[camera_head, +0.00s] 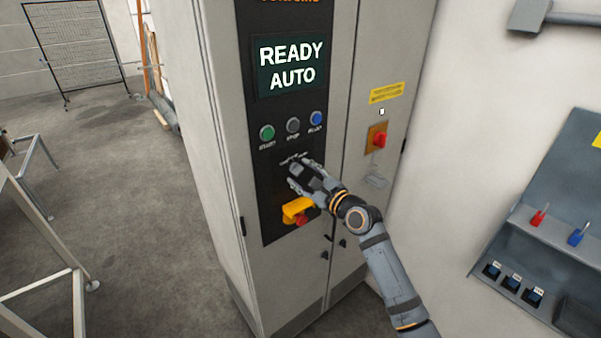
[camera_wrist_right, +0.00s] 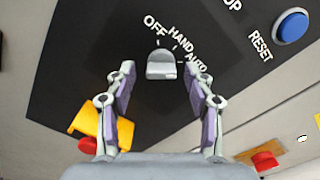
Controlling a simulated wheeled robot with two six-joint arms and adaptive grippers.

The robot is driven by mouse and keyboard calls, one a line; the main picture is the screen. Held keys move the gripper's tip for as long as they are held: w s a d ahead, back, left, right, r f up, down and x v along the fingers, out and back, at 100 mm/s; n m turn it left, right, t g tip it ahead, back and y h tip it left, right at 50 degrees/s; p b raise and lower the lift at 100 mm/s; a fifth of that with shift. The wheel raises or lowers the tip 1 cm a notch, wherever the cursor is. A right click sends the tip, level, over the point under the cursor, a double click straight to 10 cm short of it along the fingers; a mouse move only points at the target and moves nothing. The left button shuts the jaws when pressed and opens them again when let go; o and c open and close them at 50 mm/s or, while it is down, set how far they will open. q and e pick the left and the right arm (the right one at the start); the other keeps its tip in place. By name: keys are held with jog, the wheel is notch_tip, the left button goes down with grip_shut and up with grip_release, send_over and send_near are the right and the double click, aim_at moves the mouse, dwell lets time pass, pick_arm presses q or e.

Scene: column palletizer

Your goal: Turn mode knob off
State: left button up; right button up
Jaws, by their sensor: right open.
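The grey mode knob (camera_wrist_right: 161,66) is on the black control panel (camera_wrist_right: 75,70), below the OFF, HAND and AUTO labels in the right wrist view. Which label it points at I cannot tell. My right gripper (camera_wrist_right: 158,84) is open, with one finger on each side of the knob's line; contact does not show. In the head view my right gripper (camera_head: 297,170) is in front of the panel and hides the knob. The display (camera_head: 291,65) reads READY AUTO. My left gripper is not in view.
Green (camera_head: 267,132), grey (camera_head: 293,125) and blue (camera_head: 316,118) buttons sit above the gripper. A yellow guard (camera_head: 295,208) with a red part is just below. A red switch (camera_head: 379,140) is to the right. A wall rack (camera_head: 560,200) stands further right; open floor lies left.

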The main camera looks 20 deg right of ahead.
jog(key=shift+w, duration=0.45)
jog(key=shift+a, duration=0.1)
jog(key=shift+c, duration=0.4)
grip_shut()
